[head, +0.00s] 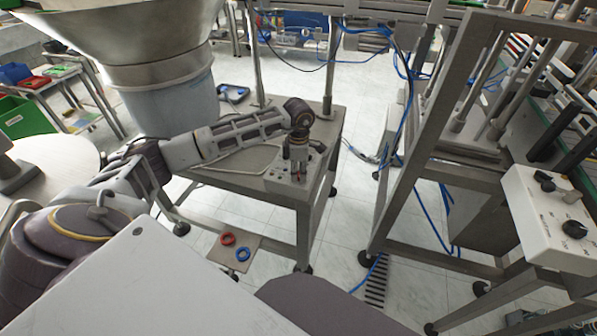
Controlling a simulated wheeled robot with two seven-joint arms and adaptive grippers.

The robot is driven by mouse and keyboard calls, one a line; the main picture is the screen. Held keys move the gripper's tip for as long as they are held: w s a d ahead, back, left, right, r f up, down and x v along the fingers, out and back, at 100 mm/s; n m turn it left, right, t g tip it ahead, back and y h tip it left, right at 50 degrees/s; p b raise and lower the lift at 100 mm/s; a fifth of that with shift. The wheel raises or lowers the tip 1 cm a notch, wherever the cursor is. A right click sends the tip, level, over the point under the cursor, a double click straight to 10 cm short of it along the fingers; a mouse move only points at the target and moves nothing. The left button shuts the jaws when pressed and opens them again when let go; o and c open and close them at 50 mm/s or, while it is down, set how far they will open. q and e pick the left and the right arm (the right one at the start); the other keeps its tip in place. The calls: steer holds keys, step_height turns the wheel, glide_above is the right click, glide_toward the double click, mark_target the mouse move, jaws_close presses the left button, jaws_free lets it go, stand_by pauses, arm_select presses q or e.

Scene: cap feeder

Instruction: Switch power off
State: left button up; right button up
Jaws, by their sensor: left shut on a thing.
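A small light-grey control box (281,181) sits on the front right of the metal table under the feeder bowl, with small dark controls on its top. My left arm reaches across the table from the left. My left gripper (298,170) points down over this box, its fingertips at the box's top, shut on a control there. The gripper hides most of that control, so its position cannot be told. A second, white control box (549,222) with black knobs stands at the right. My right gripper is not in view.
The large metal feeder bowl (130,45) on a grey-blue drum (172,105) stands behind my left arm. A metal frame (421,130) with blue hoses rises at the right. A red ring (228,239) and a blue ring (243,254) lie on a low plate. Tiled floor is open between table and frame.

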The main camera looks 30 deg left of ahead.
arm_select(q)
steer(key=shift+n, duration=0.7)
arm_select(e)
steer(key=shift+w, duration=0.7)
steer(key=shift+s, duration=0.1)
arm_select(q)
steer(key=o, duration=0.7)
steer(key=shift+o, duration=1.6)
step_height(320, 180, up, 12)
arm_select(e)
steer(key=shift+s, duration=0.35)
